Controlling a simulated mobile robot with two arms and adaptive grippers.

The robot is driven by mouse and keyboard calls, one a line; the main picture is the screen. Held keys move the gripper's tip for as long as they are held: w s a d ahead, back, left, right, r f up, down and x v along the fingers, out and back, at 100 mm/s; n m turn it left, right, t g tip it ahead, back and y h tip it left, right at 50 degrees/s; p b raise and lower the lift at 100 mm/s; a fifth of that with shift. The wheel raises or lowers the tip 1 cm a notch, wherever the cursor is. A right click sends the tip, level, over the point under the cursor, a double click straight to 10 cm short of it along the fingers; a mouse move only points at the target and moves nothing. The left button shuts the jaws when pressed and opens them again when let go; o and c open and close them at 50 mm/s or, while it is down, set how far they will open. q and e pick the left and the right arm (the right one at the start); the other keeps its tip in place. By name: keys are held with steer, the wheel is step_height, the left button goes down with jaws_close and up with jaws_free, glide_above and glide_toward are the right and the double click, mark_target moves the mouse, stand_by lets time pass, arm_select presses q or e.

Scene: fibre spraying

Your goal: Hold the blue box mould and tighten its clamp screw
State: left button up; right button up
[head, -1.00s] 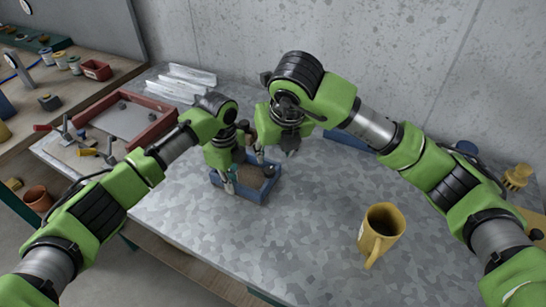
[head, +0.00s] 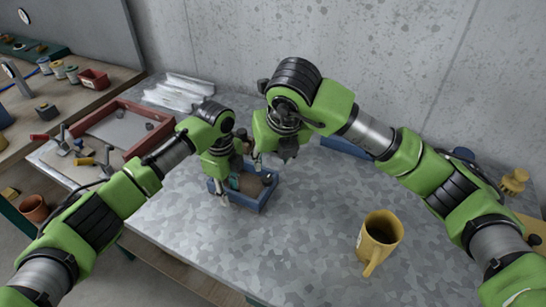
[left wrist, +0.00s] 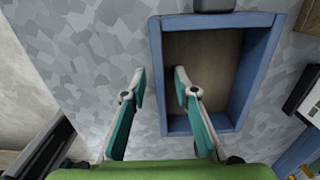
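The blue box mould (head: 262,198) stands on the patterned table, left of the middle. In the left wrist view its blue rim (left wrist: 250,100) frames a brown inside. My left gripper (left wrist: 159,76) is open with its fingers either side of the mould's near wall: one outside, one over the inside. A gap shows between fingers and wall. In the head view my left gripper (head: 229,190) is at the mould's left side. My right gripper (head: 272,158) hangs above the mould's back right; its finger opening is unclear. A dark block (left wrist: 213,4) sits at the rim; I cannot tell whether it is the clamp screw.
A yellow mug (head: 379,240) stands at the right front. A red tray (head: 118,128) and tools lie on the left, with clear plastic sheets (head: 180,90) behind. A blue object (head: 345,147) lies behind my right arm. The table's middle front is clear.

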arm_select(q)
step_height(320, 180, up, 12)
stand_by(0.6)
steer(key=shift+r, duration=0.1)
step_height(320, 180, up, 7)
steer(key=p, duration=0.8)
stand_by(0.5)
steer(key=shift+f, duration=0.2)
